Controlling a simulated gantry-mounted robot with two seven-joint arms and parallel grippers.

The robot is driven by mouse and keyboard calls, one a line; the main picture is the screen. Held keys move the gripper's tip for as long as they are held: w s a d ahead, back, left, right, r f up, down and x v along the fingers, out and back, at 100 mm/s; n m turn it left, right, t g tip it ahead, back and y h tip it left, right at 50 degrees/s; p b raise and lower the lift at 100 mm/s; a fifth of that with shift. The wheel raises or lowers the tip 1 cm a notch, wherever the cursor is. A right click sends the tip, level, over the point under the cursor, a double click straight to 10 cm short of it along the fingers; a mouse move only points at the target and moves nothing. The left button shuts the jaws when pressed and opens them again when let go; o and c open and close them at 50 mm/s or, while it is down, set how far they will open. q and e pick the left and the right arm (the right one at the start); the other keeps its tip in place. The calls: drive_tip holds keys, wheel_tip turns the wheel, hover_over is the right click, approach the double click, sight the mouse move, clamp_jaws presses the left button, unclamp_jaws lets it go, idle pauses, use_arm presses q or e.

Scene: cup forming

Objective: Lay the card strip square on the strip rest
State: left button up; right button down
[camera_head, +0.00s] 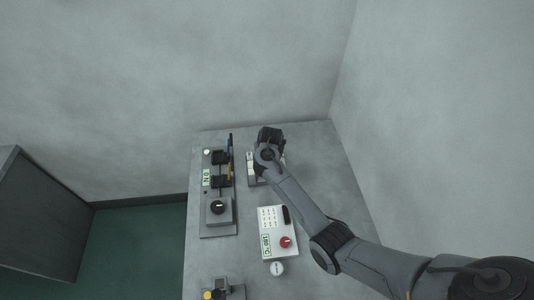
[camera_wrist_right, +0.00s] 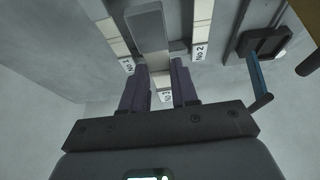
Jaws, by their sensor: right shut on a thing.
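My right gripper (camera_wrist_right: 159,62) is at the numbered tray (camera_head: 251,170), at the back of the bench; in the head view its arm hides most of the tray. In the right wrist view its two dark fingers are shut on a flat grey piece (camera_wrist_right: 148,30), which I take to be the card strip. This piece shows above the middle lane, between two rows of cream blocks (camera_wrist_right: 200,12). Whether it touches the tray is unclear. I cannot make out the strip rest for sure. My left gripper is not in view.
Left of the tray stands a long grey fixture (camera_head: 219,226) with black blocks, a dial and a small display. Nearer is a white control box (camera_head: 273,222) with a red knob. A small device with a yellow knob (camera_head: 208,295) sits at the front. Bare bench lies right of the tray.

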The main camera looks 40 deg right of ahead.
drive_tip(key=shift+s+a+r, duration=0.1)
drive_tip(key=shift+s, duration=0.05)
wheel_tip(320, 180, down, 2)
drive_tip(key=shift+f+b, duration=0.25)
drive_tip(key=shift+b, duration=0.3)
drive_tip(key=shift+f+b, duration=0.65)
drive_tip(key=shift+f, duration=0.65)
drive_tip(key=shift+p, duration=0.35)
drive_tip(key=shift+p, duration=0.4)
drive_tip(key=shift+f, duration=0.2)
idle(0.8)
drive_tip(key=shift+f+b, duration=0.4)
drive_tip(key=shift+f, duration=0.1)
